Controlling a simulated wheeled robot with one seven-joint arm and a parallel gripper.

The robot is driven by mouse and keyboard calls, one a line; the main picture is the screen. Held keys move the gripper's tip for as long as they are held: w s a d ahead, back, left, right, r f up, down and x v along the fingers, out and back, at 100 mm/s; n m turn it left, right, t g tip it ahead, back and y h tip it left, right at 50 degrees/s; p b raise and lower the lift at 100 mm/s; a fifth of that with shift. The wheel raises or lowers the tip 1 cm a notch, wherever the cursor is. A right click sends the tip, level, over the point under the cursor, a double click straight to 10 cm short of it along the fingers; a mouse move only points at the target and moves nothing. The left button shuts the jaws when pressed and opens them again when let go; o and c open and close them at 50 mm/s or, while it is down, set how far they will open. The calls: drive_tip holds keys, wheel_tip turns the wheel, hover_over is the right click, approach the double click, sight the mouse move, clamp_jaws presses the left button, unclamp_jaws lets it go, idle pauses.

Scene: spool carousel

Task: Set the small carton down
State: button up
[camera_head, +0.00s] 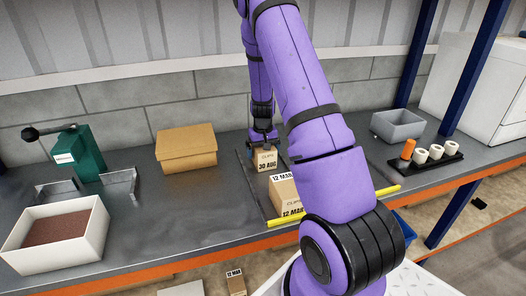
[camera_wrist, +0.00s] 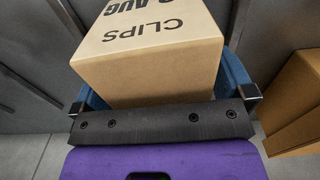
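A small brown carton (camera_head: 266,161) marked "CLIPS" and "30 AUG" is at the back of a dark tray or mat (camera_head: 254,192) on the grey counter. My gripper (camera_head: 263,140) reaches down to it from behind. In the wrist view the carton (camera_wrist: 150,60) lies between the blue fingers (camera_wrist: 165,95), one along each side, and the gripper looks shut on it. The carton's underside is hidden, so I cannot tell whether it touches the surface.
A yellow bar (camera_head: 291,220) runs along the counter's front edge. A brown box (camera_head: 187,148), green press (camera_head: 80,152) and white bin (camera_head: 58,235) stand left. A grey bin (camera_head: 397,125) and a black rack (camera_head: 428,159) with spools stand right. The counter between brown box and mat is clear.

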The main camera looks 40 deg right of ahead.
drive_tip(key=shift+r, duration=0.1)
wheel_tip(320, 180, up, 12)
drive_tip(key=shift+f, duration=0.1)
drive_tip(key=s+a+r+n+t, duration=0.1)
drive_tip(key=s+a+r, duration=0.3)
drive_tip(key=a+r, duration=0.45)
drive_tip(key=s+a+r+n+t, duration=0.1)
drive_tip(key=s+a+r+t, duration=0.1)
drive_tip(key=s+a+r, duration=0.5)
drive_tip(key=s+a+r+n+t, duration=0.1)
drive_tip(key=s+a+r, duration=0.3)
drive_tip(key=s, duration=0.4)
drive_tip(key=s+a+r+n+t, duration=0.1)
drive_tip(key=s+a+r+n, duration=0.1)
drive_tip(key=s+a+r, duration=0.2)
drive_tip(key=s+a, duration=0.3)
drive_tip(key=s, duration=0.1)
drive_tip(key=shift+s+a+r, duration=0.15)
drive_tip(key=shift+a+r, duration=0.05)
drive_tip(key=shift+a, duration=0.05)
